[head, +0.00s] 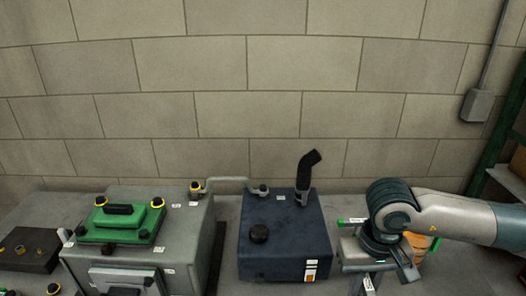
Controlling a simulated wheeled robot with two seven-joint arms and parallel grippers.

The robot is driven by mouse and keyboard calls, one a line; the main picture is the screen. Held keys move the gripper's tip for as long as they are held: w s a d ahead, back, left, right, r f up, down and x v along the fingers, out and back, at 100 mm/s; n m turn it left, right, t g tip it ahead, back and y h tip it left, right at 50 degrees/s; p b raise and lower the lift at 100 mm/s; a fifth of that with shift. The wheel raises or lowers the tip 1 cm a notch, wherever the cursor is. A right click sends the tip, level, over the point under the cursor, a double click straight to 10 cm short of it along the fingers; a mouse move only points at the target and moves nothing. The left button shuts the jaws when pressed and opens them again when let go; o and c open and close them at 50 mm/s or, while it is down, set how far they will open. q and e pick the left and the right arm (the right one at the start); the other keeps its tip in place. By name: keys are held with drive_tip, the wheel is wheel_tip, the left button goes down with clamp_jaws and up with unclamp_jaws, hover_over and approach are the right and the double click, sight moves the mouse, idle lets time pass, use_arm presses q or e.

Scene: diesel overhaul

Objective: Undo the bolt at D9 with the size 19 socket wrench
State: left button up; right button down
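The grey engine block (183,231) stands left of centre with a green cover (119,222) on top. Several dark bolt heads with yellow rings show on it, such as one at the cover's left (101,201) and one near the block's back right (195,187). The small labels are unreadable, so I cannot tell which bolt is D9. My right gripper (385,268) is at the right, over a grey fixture, pointing down and away from the engine block. Its fingers are largely hidden by the wrist. I cannot make out the size 19 socket wrench. My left gripper is out of view.
A dark blue tank (285,240) with a black cap and a bent black pipe (306,170) stands between the block and my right arm. A dark box (30,250) is at far left. An orange item (418,243) lies behind my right wrist. A block wall closes the back.

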wheel_tip(320, 180, down, 8)
drive_tip(key=b, duration=0.6)
drive_tip(key=shift+b, duration=0.3)
drive_tip(key=shift+a, duration=0.1)
